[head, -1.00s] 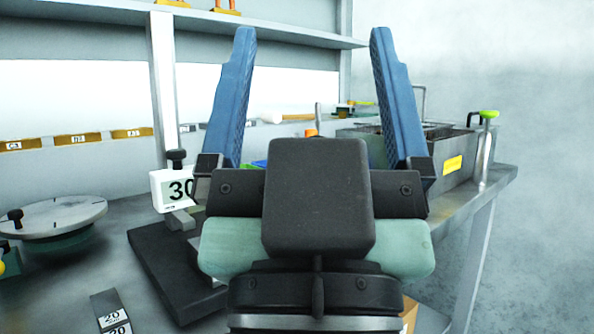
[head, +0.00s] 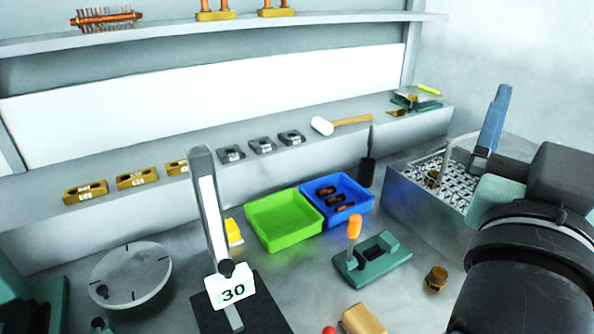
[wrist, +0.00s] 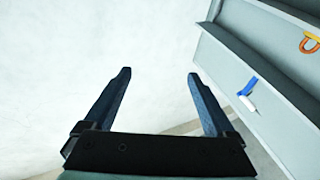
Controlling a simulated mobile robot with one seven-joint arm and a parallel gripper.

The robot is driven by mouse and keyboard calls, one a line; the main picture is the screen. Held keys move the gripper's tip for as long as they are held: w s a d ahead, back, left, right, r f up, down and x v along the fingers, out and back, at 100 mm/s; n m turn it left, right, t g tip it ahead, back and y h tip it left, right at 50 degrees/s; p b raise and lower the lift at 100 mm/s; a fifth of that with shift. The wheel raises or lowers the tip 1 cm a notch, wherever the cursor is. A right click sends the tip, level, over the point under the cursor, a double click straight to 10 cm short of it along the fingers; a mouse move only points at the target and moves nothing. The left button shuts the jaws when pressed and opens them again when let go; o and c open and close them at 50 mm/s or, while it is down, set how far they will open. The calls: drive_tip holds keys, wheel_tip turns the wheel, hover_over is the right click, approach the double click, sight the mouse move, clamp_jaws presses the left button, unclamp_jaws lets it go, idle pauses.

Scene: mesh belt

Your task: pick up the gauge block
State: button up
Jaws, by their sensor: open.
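I cannot tell for certain which thing is the gauge block. Three dark grey blocks with pale labels and slots (head: 262,145) sit on the ledge along the back wall, and several brass labelled blocks (head: 137,178) stand to their left. My gripper (wrist: 158,73) is open and empty in the wrist view, its two blue fingers wide apart before a pale blank surface. In the head view it is at the far right; one blue finger (head: 492,120) shows upright beside the mesh-topped bin, and the other is hidden. It is far from the labelled blocks.
A stand with a white "30" plate (head: 232,287) rises at front centre. A green tray (head: 283,220), blue tray (head: 361,206) with brown parts, green clamp (head: 372,262) and round disc (head: 130,276) occupy the bench. A grey mesh-topped bin (head: 412,196) stands right.

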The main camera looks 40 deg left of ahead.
drive_tip(key=w+a+r+g+y+p, duration=0.1)
drive_tip(key=w+a+r+g+p, duration=0.3)
drive_tip(key=p, duration=0.9)
drive_tip(key=s+a+f+m+g+p, duration=0.1)
drive_tip(key=s+a+f+g+p, duration=0.5)
drive_tip(key=a+f+p, duration=0.45)
drive_tip(key=s+a+f+m+g+h+b, duration=0.1)
drive_tip(key=s+a+f+m+g+h, duration=0.2)
drive_tip(key=s+f, duration=0.7)
drive_tip(key=s+a+f+m+g+h+b, duration=0.1)
drive_tip(key=s+a+f+g, duration=0.35)
drive_tip(key=s, duration=0.85)
drive_tip(key=shift+t, duration=0.75)
drive_tip(key=x, duration=0.5)
drive_tip(key=a+p+x, duration=0.1)
drive_tip(key=x, duration=0.2)
drive_tip(key=shift+s+f, duration=0.2)
drive_tip(key=shift+f, duration=0.25)
drive_tip(key=shift+p+x, duration=0.85)
drive_tip(key=shift+x, duration=1.75)
drive_tip(key=shift+s+f, duration=0.1)
drive_tip(key=shift+s, duration=0.05)
